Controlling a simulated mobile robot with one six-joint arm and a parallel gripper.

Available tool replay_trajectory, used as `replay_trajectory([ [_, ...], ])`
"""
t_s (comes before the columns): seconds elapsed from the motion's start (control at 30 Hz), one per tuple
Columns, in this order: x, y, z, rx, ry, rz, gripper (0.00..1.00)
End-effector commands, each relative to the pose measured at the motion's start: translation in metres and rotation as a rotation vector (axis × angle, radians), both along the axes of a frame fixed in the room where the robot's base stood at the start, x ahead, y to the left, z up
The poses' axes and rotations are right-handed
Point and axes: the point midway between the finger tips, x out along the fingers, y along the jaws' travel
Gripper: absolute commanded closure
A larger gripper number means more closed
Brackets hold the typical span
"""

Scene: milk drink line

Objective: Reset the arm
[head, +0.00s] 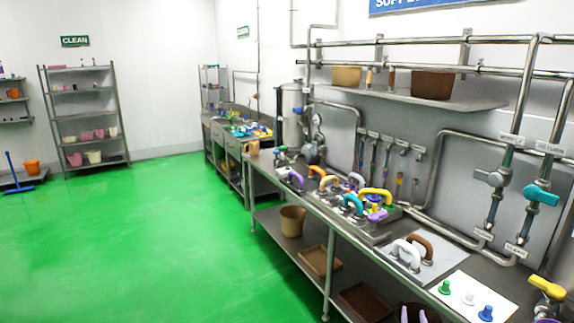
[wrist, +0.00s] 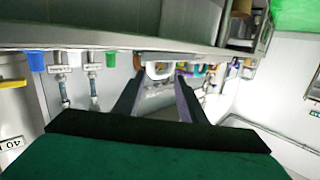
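My gripper (wrist: 158,88) shows in the wrist view with its two dark fingers spread apart and nothing between them. The wrist picture is upside down. A white handle (wrist: 160,69) appears beyond the fingertips, apart from them as far as I can tell. In the head view only the pale tips of my gripper (head: 413,315) show at the bottom edge, below the front of the steel bench. The rest of my arm is out of the head view.
The steel bench (head: 335,228) runs along the right with several coloured handles on it. A white board (head: 473,301) carries green, white and blue knobs. Pipes with a teal valve (head: 541,195) stand behind. A lower shelf holds bins (head: 292,221). The green floor (head: 130,240) at left is clear.

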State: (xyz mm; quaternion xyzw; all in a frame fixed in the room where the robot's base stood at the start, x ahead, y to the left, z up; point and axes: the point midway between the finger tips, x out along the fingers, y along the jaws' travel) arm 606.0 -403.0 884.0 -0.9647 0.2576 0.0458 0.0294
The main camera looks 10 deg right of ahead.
Motion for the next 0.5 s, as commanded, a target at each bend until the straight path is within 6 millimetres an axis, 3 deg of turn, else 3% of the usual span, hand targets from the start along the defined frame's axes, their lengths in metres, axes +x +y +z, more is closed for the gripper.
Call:
replay_trajectory([
  [0.2, 0.029, 0.069, -0.058, 0.06, 0.085, 0.086, 0.62],
  [0.5, 0.042, 0.161, -0.145, 0.145, 0.266, 0.179, 0.62],
])
